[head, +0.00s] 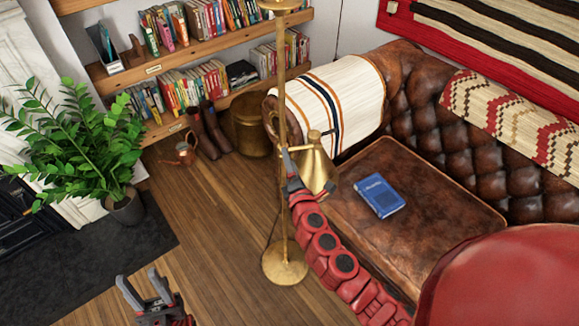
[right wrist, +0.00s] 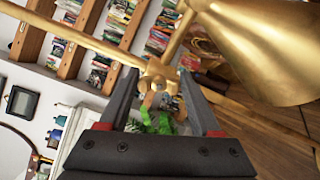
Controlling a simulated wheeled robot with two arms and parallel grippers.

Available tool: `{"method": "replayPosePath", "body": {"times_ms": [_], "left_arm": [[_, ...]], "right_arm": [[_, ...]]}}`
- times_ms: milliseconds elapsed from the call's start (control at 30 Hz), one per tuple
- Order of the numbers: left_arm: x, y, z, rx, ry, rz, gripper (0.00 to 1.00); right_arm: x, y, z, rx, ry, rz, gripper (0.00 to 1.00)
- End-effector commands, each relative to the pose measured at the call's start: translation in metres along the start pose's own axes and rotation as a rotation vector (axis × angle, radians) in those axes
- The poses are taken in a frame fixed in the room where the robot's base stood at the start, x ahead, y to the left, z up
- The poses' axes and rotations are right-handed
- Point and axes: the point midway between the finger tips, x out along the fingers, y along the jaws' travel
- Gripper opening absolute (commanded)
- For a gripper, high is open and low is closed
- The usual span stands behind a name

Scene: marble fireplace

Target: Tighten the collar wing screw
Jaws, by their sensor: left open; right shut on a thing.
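A brass floor lamp stands on the wood floor, with an upright pole (head: 281,85), a round base (head: 285,266) and a cone shade (head: 316,168). In the right wrist view the collar (right wrist: 155,72) sits where the rods meet. The small wing screw (right wrist: 167,103) is below the collar, between my right gripper's fingers. My right gripper (head: 289,160) is at the pole beside the shade, shut on the wing screw; this small part is hard to make out in the head view. My left gripper (head: 143,287) is open and empty, low over the floor, apart from the lamp.
A brown leather sofa (head: 490,150) and a leather-topped seat (head: 345,215) with a blue book (head: 379,195) are right of the lamp. A potted plant (head: 125,205) stands left. Bookshelves (head: 190,60) are behind. The wood floor (head: 215,225) left of the lamp is clear.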

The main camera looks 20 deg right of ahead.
Motion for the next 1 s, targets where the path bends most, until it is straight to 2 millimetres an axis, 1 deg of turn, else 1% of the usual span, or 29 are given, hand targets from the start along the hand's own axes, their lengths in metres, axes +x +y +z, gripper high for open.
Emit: {"method": "replayPosePath", "body": {"times_ms": [33,100,300,500,700,1000], "left_arm": [[-0.007,0.0,0.001,0.0,0.0,0.0,0.47],[-0.011,0.001,0.002,0.0,0.0,0.0,0.47],[-0.02,0.001,0.003,0.0,0.0,0.0,0.47],[-0.025,0.001,0.004,0.0,0.0,0.0,0.47],[-0.027,0.001,0.005,0.0,0.0,0.0,0.47],[-0.027,0.001,0.005,0.0,0.0,0.0,0.47]], "right_arm": [[0.0,-0.005,0.0,0.042,-0.002,-0.001,0.09],[0.0,-0.005,0.0,0.1,-0.002,-0.002,0.09],[0.0,-0.005,-0.001,0.237,-0.001,-0.001,0.09],[0.0,-0.005,0.0,0.325,-0.001,-0.001,0.09],[0.0,-0.005,-0.001,0.367,-0.001,-0.001,0.09],[0.0,-0.005,-0.001,0.379,-0.001,-0.003,0.09]]}}
